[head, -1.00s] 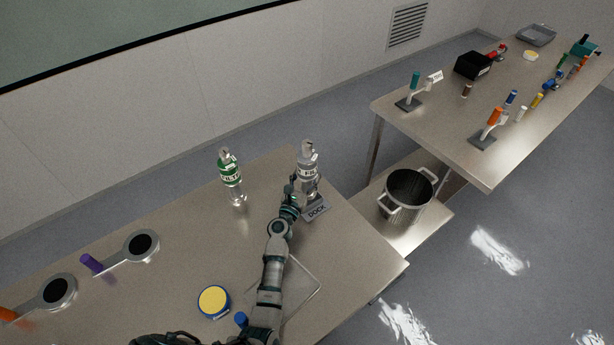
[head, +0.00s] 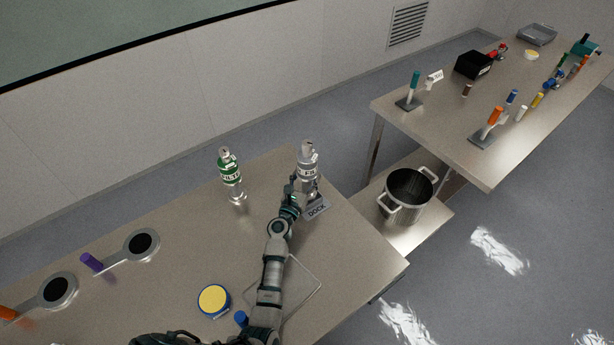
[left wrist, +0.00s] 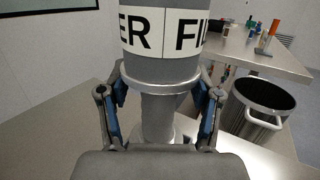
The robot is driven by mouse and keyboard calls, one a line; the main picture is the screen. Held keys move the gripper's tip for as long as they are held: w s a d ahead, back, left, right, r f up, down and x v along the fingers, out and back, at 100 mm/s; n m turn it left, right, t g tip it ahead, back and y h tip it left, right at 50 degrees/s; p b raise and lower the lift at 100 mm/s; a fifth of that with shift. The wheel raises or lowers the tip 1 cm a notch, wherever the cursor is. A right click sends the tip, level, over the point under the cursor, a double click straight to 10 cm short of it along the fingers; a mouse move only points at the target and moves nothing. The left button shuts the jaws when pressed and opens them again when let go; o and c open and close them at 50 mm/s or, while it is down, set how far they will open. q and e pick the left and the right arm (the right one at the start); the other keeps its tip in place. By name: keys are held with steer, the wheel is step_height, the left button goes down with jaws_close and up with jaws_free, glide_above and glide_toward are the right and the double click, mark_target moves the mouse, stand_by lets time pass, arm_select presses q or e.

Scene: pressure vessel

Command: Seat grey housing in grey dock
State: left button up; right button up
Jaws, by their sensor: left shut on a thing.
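The grey housing (head: 307,160), a bottle-like cylinder with a white label, stands upright near the right end of the near table. The grey dock (head: 317,209), with a DOCK sign on its front, is at the housing's foot. My left gripper (head: 298,190) is shut around the housing's lower part. In the left wrist view the fingers (left wrist: 160,110) sit on both sides of the narrow lower part of the housing (left wrist: 162,60), below its labelled wide body. The arm and gripper hide the seat, so I cannot tell how deep the housing sits. My right gripper is not in view.
A green-labelled housing (head: 230,176) stands to the left. A steel pot (head: 408,195) stands beyond the table's right edge.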

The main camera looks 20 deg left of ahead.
mark_target(305, 188)
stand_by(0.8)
arm_select(q)
steer(key=shift+f+b, duration=1.75)
steer(key=shift+f, duration=0.15)
steer(key=o, duration=1.5)
steer(key=shift+s, duration=0.1)
steer(key=shift+o, duration=1.2)
steer(key=shift+f, duration=0.1)
steer(key=shift+f, duration=0.1)
